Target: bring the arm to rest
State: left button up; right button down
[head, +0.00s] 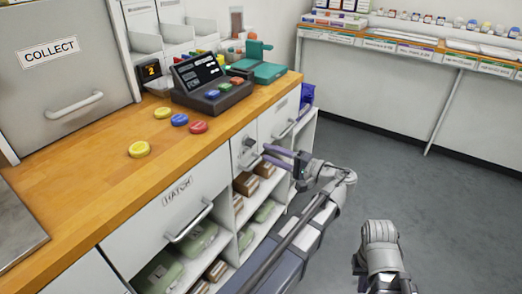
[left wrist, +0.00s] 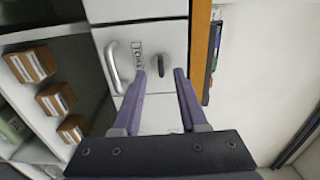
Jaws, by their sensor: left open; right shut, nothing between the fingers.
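My left gripper (head: 264,153) is open and empty, with two purple fingers, in front of a white cabinet front below the wooden counter. In the left wrist view its fingers (left wrist: 160,72) point at that front, and a dark knob (left wrist: 162,63) appears between the fingertips. The knob also shows in the head view (head: 249,142). I cannot tell how far the fingertips are from the knob, but nothing is gripped. Of my right arm only grey links (head: 380,245) show at the lower right of the head view; its gripper is hidden.
The wooden counter (head: 100,190) holds yellow, blue and red discs and a dark button console (head: 213,88). Below are a drawer labelled HATCH (head: 165,205) and open shelves with brown boxes (head: 246,184) and green packs. Grey floor (head: 400,170) is clear on the right.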

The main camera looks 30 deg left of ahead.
pick_arm(q)
jog(key=shift+s+d, duration=0.1)
jog(key=shift+d, duration=0.45)
jog(key=s+d+f+m+h, duration=0.1)
jog(key=s+d+f+h, duration=0.35)
jog(key=f, duration=0.35)
jog(key=s+d+f+m+h, duration=0.1)
jog(key=s+d+f+h, duration=0.2)
jog(key=d+f+h, duration=0.35)
jog(key=s+d+f+m+g+h, duration=0.1)
jog(key=s+d+f+h, duration=0.5)
jog(key=d, duration=0.5)
notch_tip(320, 180, up, 27)
jog(key=s+p, duration=0.1)
jog(key=p, duration=2.7)
jog(key=shift+r+p, duration=0.15)
jog(key=shift+p, duration=0.15)
jog(key=shift+d, duration=0.1)
